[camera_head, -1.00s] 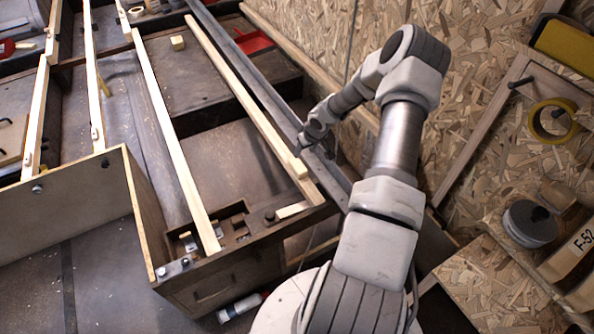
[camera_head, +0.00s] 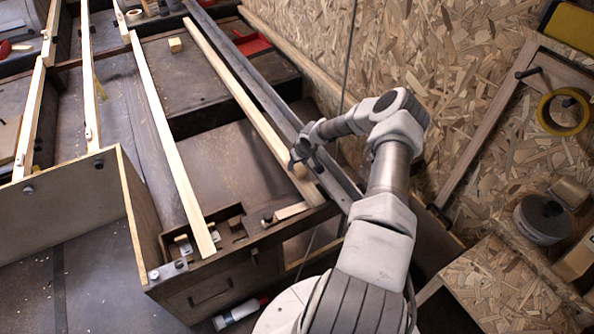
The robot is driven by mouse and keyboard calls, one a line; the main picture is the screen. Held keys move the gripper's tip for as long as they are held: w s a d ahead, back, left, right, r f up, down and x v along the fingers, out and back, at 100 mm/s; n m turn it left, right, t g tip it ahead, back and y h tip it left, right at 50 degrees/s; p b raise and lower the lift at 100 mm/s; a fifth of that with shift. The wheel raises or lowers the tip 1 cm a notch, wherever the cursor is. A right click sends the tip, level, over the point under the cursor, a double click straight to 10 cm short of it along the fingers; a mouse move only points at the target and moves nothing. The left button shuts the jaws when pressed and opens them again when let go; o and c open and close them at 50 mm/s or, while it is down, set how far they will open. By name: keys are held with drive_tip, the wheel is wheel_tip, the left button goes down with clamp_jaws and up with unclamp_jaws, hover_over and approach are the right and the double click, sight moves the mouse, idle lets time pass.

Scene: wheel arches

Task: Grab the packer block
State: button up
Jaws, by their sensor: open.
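Another pale block (camera_head: 175,45) lies on the dark panel farther back. A flat pale piece (camera_head: 291,210) lies near the frame's front corner.
A long grey rail (camera_head: 265,90) runs close along the right of the strip. Chipboard wall (camera_head: 420,50) rises to the right. A second pale strip (camera_head: 172,145) lies to the left, with open dark panel between the strips. A red thing (camera_head: 254,45) lies at the back.

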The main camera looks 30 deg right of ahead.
drive_tip(key=shift+w+f, duration=0.2)
drive_tip(key=shift+f, duration=0.25)
clamp_jaws()
drive_tip(key=shift+r, duration=0.15)
